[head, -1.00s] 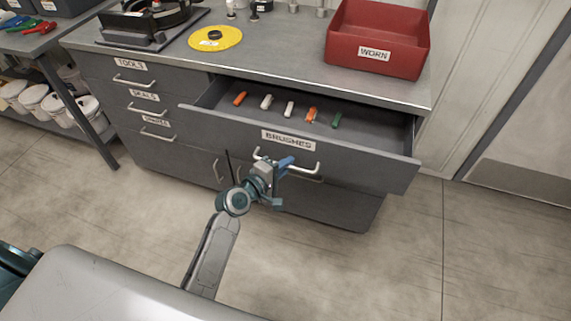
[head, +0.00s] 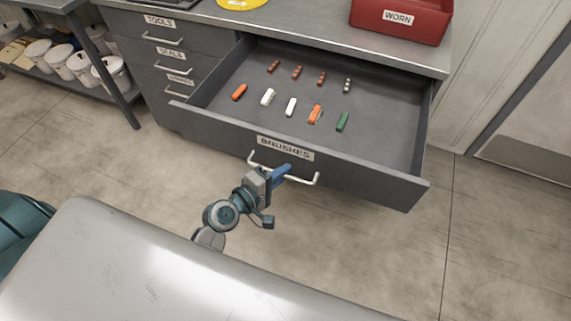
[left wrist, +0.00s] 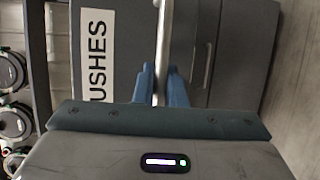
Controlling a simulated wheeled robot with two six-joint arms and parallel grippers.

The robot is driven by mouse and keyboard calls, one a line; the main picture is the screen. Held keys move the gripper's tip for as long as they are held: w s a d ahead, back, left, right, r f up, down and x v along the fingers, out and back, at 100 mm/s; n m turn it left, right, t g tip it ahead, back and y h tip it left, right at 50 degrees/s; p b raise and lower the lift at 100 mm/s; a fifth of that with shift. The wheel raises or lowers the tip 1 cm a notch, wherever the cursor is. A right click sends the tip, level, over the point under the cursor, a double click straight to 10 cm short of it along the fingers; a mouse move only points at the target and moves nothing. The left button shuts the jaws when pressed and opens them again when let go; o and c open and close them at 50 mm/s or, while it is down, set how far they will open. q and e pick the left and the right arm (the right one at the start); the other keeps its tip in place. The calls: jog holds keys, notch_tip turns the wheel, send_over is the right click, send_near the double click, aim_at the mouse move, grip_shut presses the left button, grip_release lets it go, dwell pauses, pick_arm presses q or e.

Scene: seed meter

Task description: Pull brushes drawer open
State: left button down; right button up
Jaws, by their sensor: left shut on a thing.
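The brushes drawer (head: 215,124) is pulled far out of the grey cabinet, its label on the front panel. Inside lie several small blocks in orange, white and green, and a back row of red-brown and grey pieces. My left gripper (head: 279,174) is at the drawer's pale bar handle (head: 308,180). In the left wrist view the blue fingers (left wrist: 160,90) are shut on the handle (left wrist: 163,45), one on each side of it. The label (left wrist: 97,42) shows beside it. My right gripper is not in view.
A red bin marked WORN (head: 400,20) and part of a yellow disc (head: 240,3) are on the cabinet top. Closed drawers, including TOOLS (head: 160,34), are at the left. White buckets (head: 80,65) stand on a shelf further left. The floor (head: 350,240) before the drawer is clear.

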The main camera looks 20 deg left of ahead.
pick_arm(q)
jog(key=shift+s, duration=0.2)
jog(key=c, duration=1.5)
grip_release()
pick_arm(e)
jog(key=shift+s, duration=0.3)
